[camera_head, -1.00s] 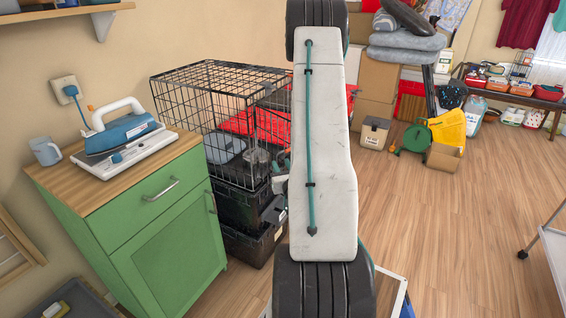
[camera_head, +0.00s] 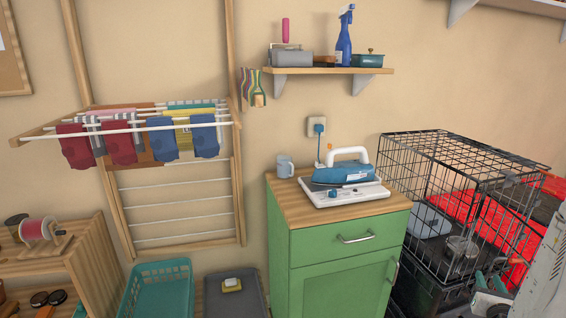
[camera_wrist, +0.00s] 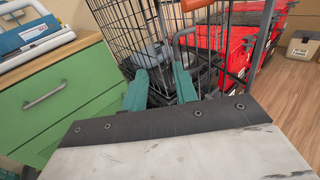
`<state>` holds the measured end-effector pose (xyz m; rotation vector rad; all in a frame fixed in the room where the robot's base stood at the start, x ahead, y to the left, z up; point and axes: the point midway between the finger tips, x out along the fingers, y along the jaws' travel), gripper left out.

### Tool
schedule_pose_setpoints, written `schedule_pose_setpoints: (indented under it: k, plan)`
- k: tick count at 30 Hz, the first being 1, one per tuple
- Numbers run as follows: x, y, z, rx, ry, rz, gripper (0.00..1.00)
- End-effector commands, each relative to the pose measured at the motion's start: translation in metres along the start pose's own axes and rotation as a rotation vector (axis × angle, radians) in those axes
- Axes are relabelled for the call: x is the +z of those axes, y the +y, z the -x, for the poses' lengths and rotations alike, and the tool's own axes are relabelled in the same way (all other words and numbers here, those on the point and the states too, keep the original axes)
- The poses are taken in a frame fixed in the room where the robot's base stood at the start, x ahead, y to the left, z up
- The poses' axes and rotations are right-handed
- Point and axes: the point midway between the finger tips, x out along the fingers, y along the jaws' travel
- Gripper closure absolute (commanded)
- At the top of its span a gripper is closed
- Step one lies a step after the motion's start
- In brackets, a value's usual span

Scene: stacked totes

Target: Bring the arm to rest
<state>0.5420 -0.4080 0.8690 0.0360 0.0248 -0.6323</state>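My arm (camera_head: 546,275) shows only in part, at the lower right edge of the head view. My gripper (camera_wrist: 161,70) shows in the wrist view as two teal fingers with a clear gap between them. It is open, and nothing shows held in it. The fingers point toward the black wire crate (camera_wrist: 118,38), which is also right of the green cabinet in the head view (camera_head: 440,190). I cannot tell how far the fingertips are from the wire. In the head view the gripper is partly cut off at the lower right.
The green cabinet (camera_head: 335,262) carries an iron (camera_head: 342,176) and a mug (camera_head: 285,166). Red totes (camera_wrist: 225,45) stand beside the crate. A drying rack (camera_head: 180,190), teal basket (camera_head: 160,290) and wall shelf (camera_head: 325,71) are at left and above. Open wooden floor (camera_wrist: 290,75) shows at right.

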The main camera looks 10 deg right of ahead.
Motion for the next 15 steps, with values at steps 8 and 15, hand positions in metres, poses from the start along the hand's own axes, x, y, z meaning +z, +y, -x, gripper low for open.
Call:
schedule_pose_setpoints:
  k: [8, 15]
  plan:
    - [0.043, 0.143, 0.026, 0.699, -0.009, 0.058, 0.71]
    - [0.097, 0.26, 0.129, 1.445, -0.083, 0.373, 0.71]
